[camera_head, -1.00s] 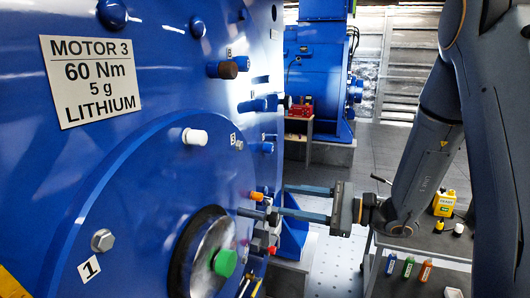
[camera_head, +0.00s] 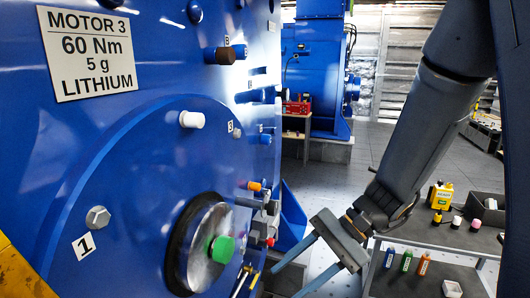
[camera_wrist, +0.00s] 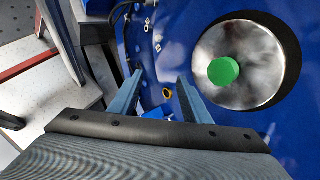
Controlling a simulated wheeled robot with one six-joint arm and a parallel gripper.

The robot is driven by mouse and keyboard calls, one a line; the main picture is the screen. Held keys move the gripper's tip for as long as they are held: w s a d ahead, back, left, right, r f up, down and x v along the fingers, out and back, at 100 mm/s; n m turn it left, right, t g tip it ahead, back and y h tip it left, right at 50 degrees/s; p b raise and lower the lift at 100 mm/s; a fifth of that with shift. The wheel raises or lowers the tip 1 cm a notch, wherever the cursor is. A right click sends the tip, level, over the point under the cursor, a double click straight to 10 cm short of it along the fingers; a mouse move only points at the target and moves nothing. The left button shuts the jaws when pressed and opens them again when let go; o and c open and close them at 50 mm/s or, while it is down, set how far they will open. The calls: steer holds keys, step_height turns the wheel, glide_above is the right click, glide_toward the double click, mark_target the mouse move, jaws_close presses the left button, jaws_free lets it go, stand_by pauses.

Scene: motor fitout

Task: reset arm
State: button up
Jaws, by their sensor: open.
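My gripper (camera_head: 288,282) is open and empty, its two blue-grey fingers pointing down and left in the head view. It hangs in front of the lower right of the large blue motor housing (camera_head: 130,160), apart from it as far as I can tell. In the wrist view the spread fingers (camera_wrist: 160,76) show nothing between them but the blue face and a small yellow-ringed part (camera_wrist: 167,93) beyond. The green knob (camera_head: 222,249) on the round silver hub (camera_head: 205,270) is left of my gripper; it also shows in the wrist view (camera_wrist: 223,71).
Coloured plugs such as the orange one (camera_head: 254,186) stick out of the housing near my gripper. Another blue machine (camera_head: 318,75) stands behind. Open floor lies between.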

steer(key=s+d+f+n+t+h+b, duration=0.1)
steer(key=d+f+n+h+b, duration=0.1)
steer(key=d+f+n+h, duration=0.1)
steer(key=s+d+f+n+t+h+b, duration=0.1)
steer(key=d+f+n+h, duration=0.2)
steer(key=d, duration=0.7)
steer(key=n+h, duration=0.2)
steer(key=h, duration=0.1)
steer(key=shift+s+d+f+t+h+b, duration=0.2)
steer(key=shift+f+t+h+b, duration=0.1)
steer(key=shift+h+b, duration=0.1)
